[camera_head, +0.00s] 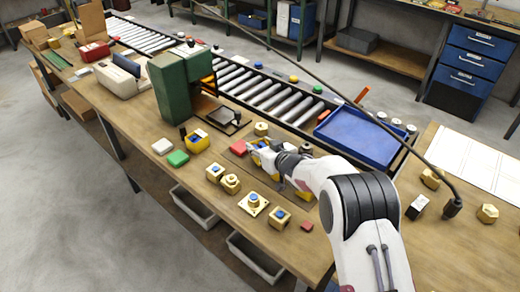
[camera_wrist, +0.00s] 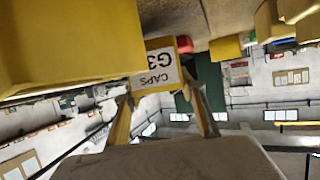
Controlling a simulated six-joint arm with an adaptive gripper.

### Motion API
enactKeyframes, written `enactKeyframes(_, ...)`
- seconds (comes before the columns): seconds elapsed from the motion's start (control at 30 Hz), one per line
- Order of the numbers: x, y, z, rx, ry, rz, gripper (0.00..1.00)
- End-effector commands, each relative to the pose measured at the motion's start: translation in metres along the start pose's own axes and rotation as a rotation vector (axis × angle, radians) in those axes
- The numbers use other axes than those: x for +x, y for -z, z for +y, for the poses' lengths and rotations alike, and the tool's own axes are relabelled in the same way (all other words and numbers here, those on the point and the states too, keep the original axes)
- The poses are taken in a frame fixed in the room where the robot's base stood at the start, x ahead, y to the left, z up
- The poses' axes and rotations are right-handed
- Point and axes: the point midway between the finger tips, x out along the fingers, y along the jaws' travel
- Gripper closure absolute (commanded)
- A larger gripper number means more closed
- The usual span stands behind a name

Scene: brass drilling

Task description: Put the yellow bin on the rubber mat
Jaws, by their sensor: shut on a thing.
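My gripper (camera_head: 262,152) is over the work table, right of the green drill press. In the wrist view its two fingers (camera_wrist: 160,86) are closed on a yellow bin (camera_wrist: 150,76) with a white label reading CAPS G3, shown upside down. In the head view the bin is mostly hidden by my gripper and wrist. A dark, flat mat (camera_head: 237,160) shows on the table beside and under my gripper. I cannot tell whether the bin touches it.
Another yellow bin (camera_head: 196,143) stands by the drill press (camera_head: 180,88). A large yellow surface (camera_wrist: 65,40) is close in the wrist view. A red block (camera_head: 238,147) and several brass parts lie nearby. A blue tray (camera_head: 360,137) sits behind, along the roller conveyor (camera_head: 277,103).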

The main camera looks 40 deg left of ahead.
Motion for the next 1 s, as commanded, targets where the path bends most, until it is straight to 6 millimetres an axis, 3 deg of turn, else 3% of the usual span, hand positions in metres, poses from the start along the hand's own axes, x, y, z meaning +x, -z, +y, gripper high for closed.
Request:
enactKeyframes(0.2,0.007,-0.016,0.000,-0.001,-0.001,0.001,0.83)
enactKeyframes(0.67,0.008,-0.019,0.000,0.000,-0.001,0.001,0.83)
enactKeyframes(0.7,0.009,-0.020,0.000,0.000,-0.001,0.001,0.58)
enactKeyframes(0.77,0.008,-0.020,0.000,0.000,-0.001,0.001,0.43)
enactKeyframes(1.0,0.008,-0.020,0.000,0.000,-0.001,0.001,0.43)
